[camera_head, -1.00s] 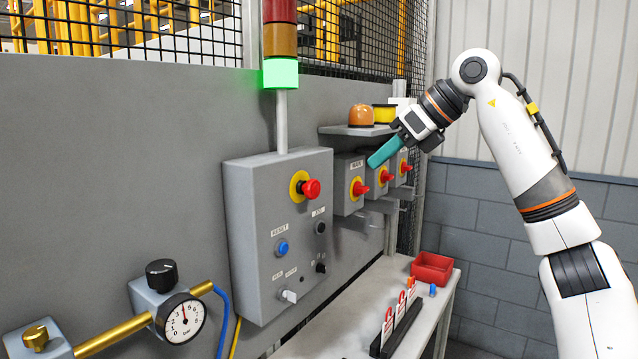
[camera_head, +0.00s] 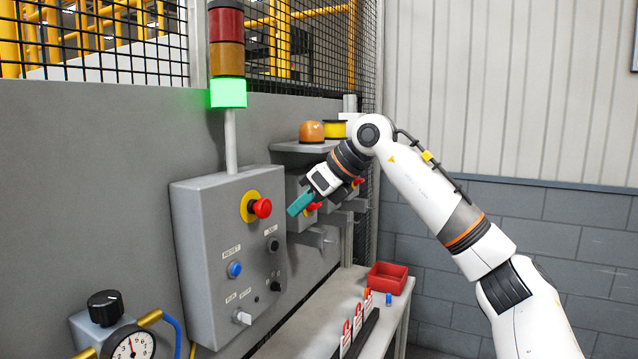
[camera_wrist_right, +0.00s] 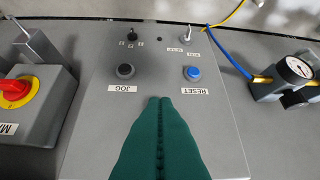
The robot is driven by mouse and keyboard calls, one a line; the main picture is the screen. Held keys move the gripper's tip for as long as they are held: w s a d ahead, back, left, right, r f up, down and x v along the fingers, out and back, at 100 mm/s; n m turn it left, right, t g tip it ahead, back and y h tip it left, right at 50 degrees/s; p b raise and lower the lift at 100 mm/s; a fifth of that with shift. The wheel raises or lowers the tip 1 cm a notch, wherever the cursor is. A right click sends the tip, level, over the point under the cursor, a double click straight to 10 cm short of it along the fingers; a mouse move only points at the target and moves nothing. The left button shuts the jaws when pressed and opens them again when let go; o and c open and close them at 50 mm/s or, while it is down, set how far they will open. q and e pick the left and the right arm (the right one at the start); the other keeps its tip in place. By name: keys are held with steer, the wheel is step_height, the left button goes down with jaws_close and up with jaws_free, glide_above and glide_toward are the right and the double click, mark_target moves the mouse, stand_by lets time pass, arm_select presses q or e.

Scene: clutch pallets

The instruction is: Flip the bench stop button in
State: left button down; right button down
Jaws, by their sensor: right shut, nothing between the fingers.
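The stop button (camera_head: 262,208) is a red mushroom head on a yellow ring, high on the front of the grey control box (camera_head: 205,290). My right gripper (camera_head: 292,211) has teal fingers, shut and empty, a little to the right of the button and apart from it in the head view. In the right wrist view the shut fingers (camera_wrist_right: 160,110) point over the box face toward the black JOG button (camera_wrist_right: 125,71) and the blue RESET button (camera_wrist_right: 192,73). The stop button does not show in the wrist view. My left gripper is not in view.
Grey switch boxes with red handles (camera_head: 313,207) stand behind my right gripper, under a shelf with an orange dome (camera_head: 311,131). A light tower (camera_head: 228,93) glows green above the box. A red bin (camera_head: 387,278) and red tags stand on the bench. A gauge (camera_head: 128,344) is at lower left.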

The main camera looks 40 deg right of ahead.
mark_target(267, 214)
steer(key=w, duration=0.1)
steer(key=w+a+p, duration=0.2)
steer(key=shift+w, duration=0.4)
